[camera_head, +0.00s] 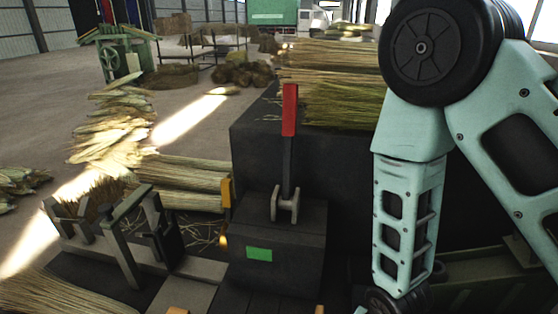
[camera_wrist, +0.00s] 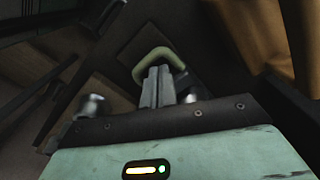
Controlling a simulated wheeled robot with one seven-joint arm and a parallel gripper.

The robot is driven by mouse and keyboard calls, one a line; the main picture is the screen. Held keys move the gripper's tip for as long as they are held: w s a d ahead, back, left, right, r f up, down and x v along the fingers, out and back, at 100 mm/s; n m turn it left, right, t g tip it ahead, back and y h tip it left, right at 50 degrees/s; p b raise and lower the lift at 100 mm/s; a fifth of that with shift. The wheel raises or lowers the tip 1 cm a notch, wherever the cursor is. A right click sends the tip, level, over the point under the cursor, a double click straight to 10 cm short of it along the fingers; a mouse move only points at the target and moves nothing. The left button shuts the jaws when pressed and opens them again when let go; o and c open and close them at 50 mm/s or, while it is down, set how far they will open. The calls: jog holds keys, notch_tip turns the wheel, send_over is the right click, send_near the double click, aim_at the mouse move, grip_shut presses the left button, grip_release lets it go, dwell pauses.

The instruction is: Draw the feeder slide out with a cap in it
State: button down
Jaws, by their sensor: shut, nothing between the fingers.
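In the wrist view, my gripper (camera_wrist: 157,73) is shut and empty, its two grey fingers side by side. A pale yellow-green bent handle (camera_wrist: 155,52) shows just past the fingertips, in front of a dark plate. I cannot tell whether the fingers touch it, or whether it belongs to the feeder slide. No cap can be made out in either view. In the head view, my arm comes down at the right and its end leaves the bottom of the picture, so the gripper does not show there.
A dark machine block with a red-handled lever (camera_head: 290,110) and a green label (camera_head: 259,254) stands left of my arm. A large dark bench (camera_head: 265,150) behind bears straw bundles (camera_head: 340,90). A metal clamp frame (camera_head: 125,235) stands at lower left. The wrist view is blurred.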

notch_tip(320, 180, up, 6)
jog(key=p, duration=0.4)
jog(key=shift+w+d+f, duration=0.1)
jog(key=shift+w+f, duration=0.05)
jog(key=shift+f, duration=0.05)
dwell(0.4)
jog(key=s+a+r+n, duration=0.1)
jog(key=s+r+n, duration=0.1)
jog(key=r+n, duration=0.6)
jog(key=s+a+r+n+b, duration=0.1)
jog(key=s+a+r+n, duration=0.1)
jog(key=r+n, duration=0.6)
notch_tip(320, 180, up, 7)
jog(key=shift+s+a+f+y, duration=0.1)
jog(key=shift+s+a+y, duration=0.2)
jog(key=shift+s, duration=0.55)
